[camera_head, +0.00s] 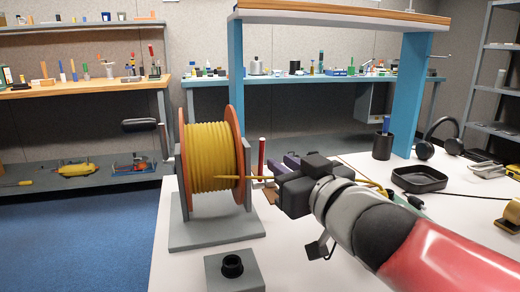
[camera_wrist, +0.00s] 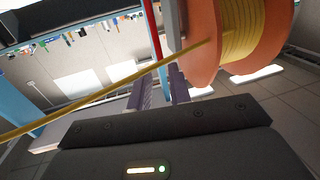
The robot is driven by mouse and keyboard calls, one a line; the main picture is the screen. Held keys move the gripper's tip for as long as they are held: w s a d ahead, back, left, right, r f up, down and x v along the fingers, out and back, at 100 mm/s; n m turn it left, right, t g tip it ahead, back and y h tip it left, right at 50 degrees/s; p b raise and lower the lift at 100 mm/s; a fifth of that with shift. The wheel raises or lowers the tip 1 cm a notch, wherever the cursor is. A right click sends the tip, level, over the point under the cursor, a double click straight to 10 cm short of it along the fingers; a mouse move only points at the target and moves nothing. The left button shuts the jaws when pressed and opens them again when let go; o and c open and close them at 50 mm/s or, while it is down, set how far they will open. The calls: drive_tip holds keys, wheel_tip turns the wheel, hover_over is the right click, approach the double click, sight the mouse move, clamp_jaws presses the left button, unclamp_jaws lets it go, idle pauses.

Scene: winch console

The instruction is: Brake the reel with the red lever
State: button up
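The red lever (camera_head: 262,155) stands upright just right of the reel, and shows as a thin red rod in the wrist view (camera_wrist: 153,35). The reel (camera_head: 213,155) has orange flanges wound with yellow rope and sits in a grey stand (camera_head: 215,232); part of it shows at upper right in the wrist view (camera_wrist: 207,45). My gripper (camera_head: 279,165) is just right of the lever, with its purple fingers apart and nothing held between them. In the wrist view the lever lies beyond the fingertips (camera_wrist: 160,75). The lever's base is partly hidden.
Yellow rope (camera_wrist: 100,95) runs from the reel past my fingers. A black crank handle (camera_head: 139,125) juts left of the reel. A grey block with a black knob (camera_head: 232,264) is in front. A black tray (camera_head: 419,182), a cup (camera_head: 382,148) and headphones (camera_head: 425,150) lie right.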

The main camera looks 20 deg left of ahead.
sight(263, 151)
drive_tip(key=b+x, duration=0.1)
drive_tip(key=x, duration=0.6)
drive_tip(key=shift+d, duration=0.1)
clamp_jaws()
